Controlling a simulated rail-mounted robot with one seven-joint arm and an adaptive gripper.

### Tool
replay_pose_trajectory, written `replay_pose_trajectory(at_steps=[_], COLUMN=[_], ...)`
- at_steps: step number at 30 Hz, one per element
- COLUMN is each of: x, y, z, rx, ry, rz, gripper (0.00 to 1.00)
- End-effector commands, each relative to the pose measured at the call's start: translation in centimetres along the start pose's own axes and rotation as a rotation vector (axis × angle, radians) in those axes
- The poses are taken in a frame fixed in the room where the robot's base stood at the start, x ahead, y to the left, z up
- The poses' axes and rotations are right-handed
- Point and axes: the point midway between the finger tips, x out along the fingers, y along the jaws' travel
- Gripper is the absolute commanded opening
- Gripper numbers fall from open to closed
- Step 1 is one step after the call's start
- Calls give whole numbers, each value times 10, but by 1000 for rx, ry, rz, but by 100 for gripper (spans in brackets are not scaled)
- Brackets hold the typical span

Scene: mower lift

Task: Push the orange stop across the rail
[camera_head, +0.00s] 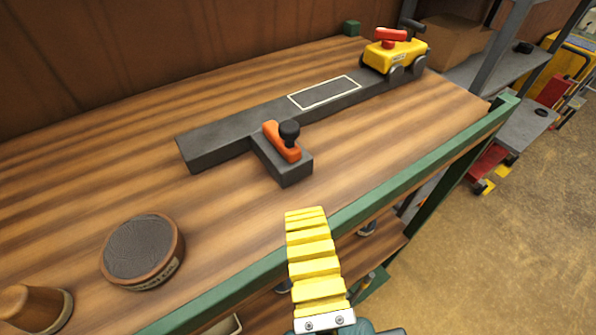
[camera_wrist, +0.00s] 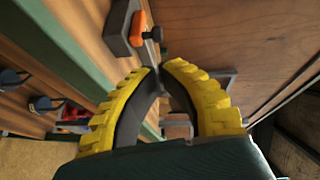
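The orange stop (camera_head: 279,146) with a black knob lies on a short grey side arm that juts from the near side of the grey rail (camera_head: 215,137). Its far end is near the rail's near edge. In the wrist view the stop (camera_wrist: 139,28) shows beyond the fingers. My gripper (camera_head: 305,213) has yellow ribbed fingers and is over the bench's green front edge, nearer than the stop and apart from it. In the wrist view the fingertips (camera_wrist: 160,67) come together with nothing seen between them.
A small yellow mower (camera_head: 395,56) with a red top stands at the rail's far right end. A white-outlined rectangle (camera_head: 325,92) marks the rail between mower and stop. A round dark-topped tin (camera_head: 140,248) and a wooden knob (camera_head: 35,305) are at the left front.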

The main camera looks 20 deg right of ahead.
Motion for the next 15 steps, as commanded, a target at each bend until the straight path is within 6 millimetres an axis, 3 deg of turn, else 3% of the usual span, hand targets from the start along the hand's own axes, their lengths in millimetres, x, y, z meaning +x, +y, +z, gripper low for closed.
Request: replay_pose_trajectory(at_steps=[1,4,15], x=[-4,-8,-2], y=[9,10,8], z=[-1,-4,-5], rx=[61,121,122], ry=[7,19,22], rz=[19,36,35], gripper=[0,0,0])
